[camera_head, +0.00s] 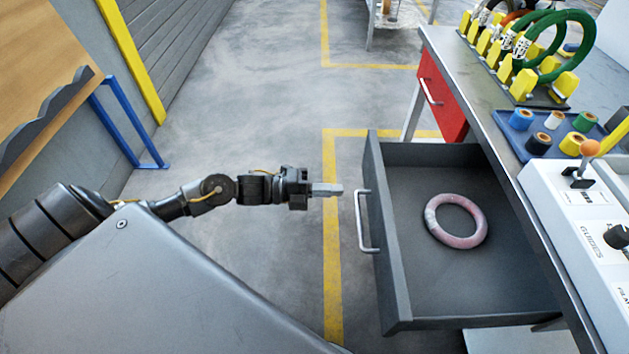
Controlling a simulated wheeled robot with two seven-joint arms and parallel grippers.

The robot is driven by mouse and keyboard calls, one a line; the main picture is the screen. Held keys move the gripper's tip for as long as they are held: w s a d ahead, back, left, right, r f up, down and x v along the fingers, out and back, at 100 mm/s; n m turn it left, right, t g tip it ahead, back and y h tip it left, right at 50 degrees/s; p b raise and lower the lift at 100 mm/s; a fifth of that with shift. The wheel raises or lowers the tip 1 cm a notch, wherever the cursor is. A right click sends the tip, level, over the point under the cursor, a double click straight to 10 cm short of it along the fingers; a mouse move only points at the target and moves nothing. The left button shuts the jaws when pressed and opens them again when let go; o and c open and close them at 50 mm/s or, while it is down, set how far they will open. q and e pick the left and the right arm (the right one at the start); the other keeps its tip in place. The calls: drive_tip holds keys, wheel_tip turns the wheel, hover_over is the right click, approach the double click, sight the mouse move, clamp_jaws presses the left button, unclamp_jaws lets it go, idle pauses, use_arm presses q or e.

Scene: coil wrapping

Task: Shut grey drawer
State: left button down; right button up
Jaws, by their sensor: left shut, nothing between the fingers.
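The grey drawer (392,236) is pulled out from under the workbench at the right. Its silver handle (361,222) is on the front face, toward the left. A pinkish-white wrapped ring (478,236) lies flat on the drawer floor. My left gripper (340,188) comes in from the left and points right at the drawer front. It is shut and empty, a short gap left of the handle's upper end in the picture. My right gripper is not in view.
The workbench (471,97) carries a yellow rack with green coils (550,62), a blue tray of tape rolls (519,142) and a white machine panel (556,204). A red drawer (437,97) sits beyond the grey one. The floor left of the drawer is clear.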

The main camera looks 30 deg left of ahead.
sight(374, 191)
use_arm(q)
drive_tip(key=x, duration=0.7)
drive_tip(key=shift+d, duration=0.1)
drive_tip(key=shift+w, duration=0.1)
